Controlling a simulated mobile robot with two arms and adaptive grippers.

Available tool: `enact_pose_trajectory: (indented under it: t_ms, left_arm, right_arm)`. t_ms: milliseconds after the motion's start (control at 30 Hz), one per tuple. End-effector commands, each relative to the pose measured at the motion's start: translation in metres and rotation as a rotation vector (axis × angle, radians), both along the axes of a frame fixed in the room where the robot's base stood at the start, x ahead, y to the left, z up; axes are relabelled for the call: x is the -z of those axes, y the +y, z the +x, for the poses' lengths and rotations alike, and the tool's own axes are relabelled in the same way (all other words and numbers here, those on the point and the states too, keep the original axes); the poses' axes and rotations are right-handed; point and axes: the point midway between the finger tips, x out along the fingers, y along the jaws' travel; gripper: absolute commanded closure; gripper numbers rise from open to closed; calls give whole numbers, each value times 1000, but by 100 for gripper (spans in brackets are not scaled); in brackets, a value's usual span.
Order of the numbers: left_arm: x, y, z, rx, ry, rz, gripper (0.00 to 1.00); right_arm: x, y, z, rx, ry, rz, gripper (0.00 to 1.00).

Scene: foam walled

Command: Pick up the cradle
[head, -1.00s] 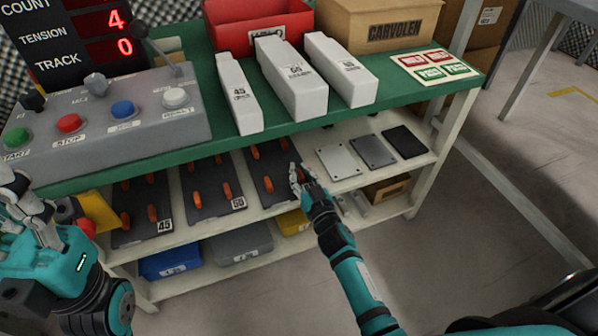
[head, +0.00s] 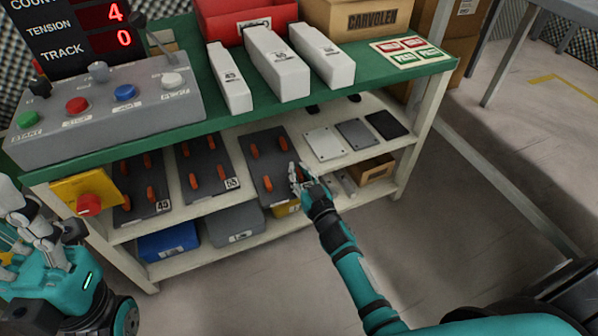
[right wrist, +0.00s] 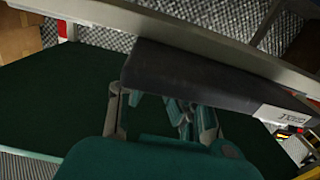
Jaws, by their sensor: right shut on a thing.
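Three dark cradles with orange pegs are in the head view. The cradle marked 45 (head: 138,187) and the cradle marked 55 (head: 205,165) lie on the middle shelf. My right gripper (head: 297,180) is shut on the front edge of the third cradle (head: 263,160), which sits further forward than the other two. Its label is hidden in the head view. The right wrist view shows the dark cradle edge (right wrist: 200,75) at my fingers, with a white label at its right end. My left gripper (head: 40,225) hangs at the left edge, away from the cradles; its jaw opening is unclear.
The green bench top (head: 200,118) overhangs the middle shelf and carries white blocks (head: 276,62) and a control panel (head: 105,110). Flat plates (head: 357,134) lie right of the third cradle. Blue and grey bins (head: 232,223) are below.

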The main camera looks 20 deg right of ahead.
Motion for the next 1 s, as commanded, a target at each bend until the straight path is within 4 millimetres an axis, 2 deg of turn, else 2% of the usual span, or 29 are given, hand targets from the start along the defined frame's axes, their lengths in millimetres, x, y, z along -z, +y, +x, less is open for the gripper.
enact_pose_trajectory:
  t_ms: [67, 100, 300, 533, 667, 767, 1000]
  left_arm:
    - [0, 0, 0, 0, 1, 0, 60]
    - [0, 0, 0, 0, 1, 0, 60]
    - [0, 0, 0, 0, 1, 0, 60]
    - [0, 0, 1, -1, 4, 1, 60]
    - [0, 0, 1, -1, 3, 1, 60]
    - [0, 0, 1, -1, 2, 1, 60]
    - [0, 0, 0, -1, 0, -1, 60]
  right_arm:
    - [0, 0, 0, 0, -1, 0, 100]
    - [0, 0, 0, 0, -1, 0, 83]
    - [0, 0, 0, 0, 0, 0, 60]
    - [0, 0, 0, 0, 0, 0, 60]
    - [1, -1, -8, 0, 2, 0, 60]
    - [2, -1, -24, 0, 3, -1, 60]
    - [1, -4, -76, 1, 3, -1, 60]
